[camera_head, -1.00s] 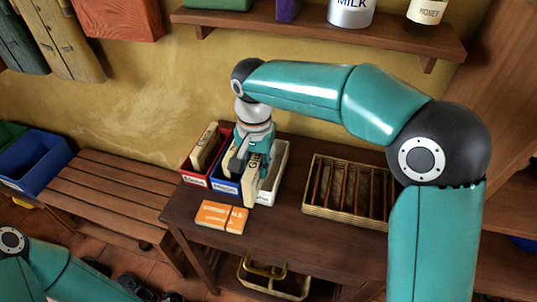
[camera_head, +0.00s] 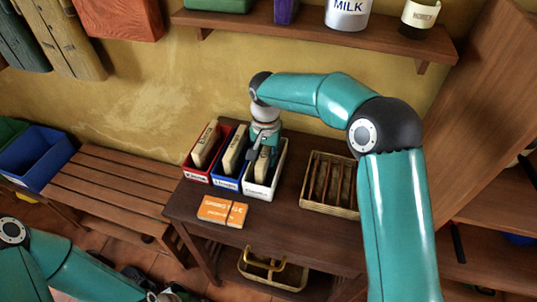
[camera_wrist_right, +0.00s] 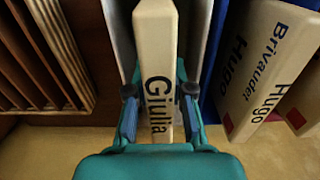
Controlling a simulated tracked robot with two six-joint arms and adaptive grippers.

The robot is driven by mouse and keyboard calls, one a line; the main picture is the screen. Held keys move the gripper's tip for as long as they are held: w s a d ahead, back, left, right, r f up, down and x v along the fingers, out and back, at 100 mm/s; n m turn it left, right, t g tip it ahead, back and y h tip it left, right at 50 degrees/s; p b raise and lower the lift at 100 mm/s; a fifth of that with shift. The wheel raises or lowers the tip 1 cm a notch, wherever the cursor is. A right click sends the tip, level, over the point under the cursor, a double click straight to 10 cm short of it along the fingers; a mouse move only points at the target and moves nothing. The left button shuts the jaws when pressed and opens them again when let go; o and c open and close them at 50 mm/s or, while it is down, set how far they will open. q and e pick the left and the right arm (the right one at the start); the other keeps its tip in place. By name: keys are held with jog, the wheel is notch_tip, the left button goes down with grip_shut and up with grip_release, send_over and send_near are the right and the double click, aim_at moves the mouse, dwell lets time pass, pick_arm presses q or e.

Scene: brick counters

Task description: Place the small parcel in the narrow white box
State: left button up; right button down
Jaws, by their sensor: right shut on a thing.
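The small parcel (camera_head: 262,166), a cream upright block lettered "Giulia", stands on edge in the narrow white box (camera_head: 266,193), its top above the rim. My right gripper (camera_head: 268,147) is shut on its upper part. In the right wrist view the fingers (camera_wrist_right: 159,100) press on both sides of the parcel (camera_wrist_right: 156,48), between the white box's walls. The parcel's lower end is hidden inside the box.
Left of the white box stand a blue box (camera_head: 225,183) and a red box (camera_head: 195,174), each holding similar cream blocks. An orange packet (camera_head: 222,211) lies in front. A slatted basket (camera_head: 330,208) stands to the right. A shelf (camera_head: 330,40) hangs above.

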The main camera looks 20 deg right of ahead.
jog(key=shift+w+d+f, duration=0.1)
jog(key=shift+f, duration=0.1)
jog(key=c, duration=1.3)
grip_release()
notch_tip(320, 180, up, 12)
jog(key=shift+r, duration=0.1)
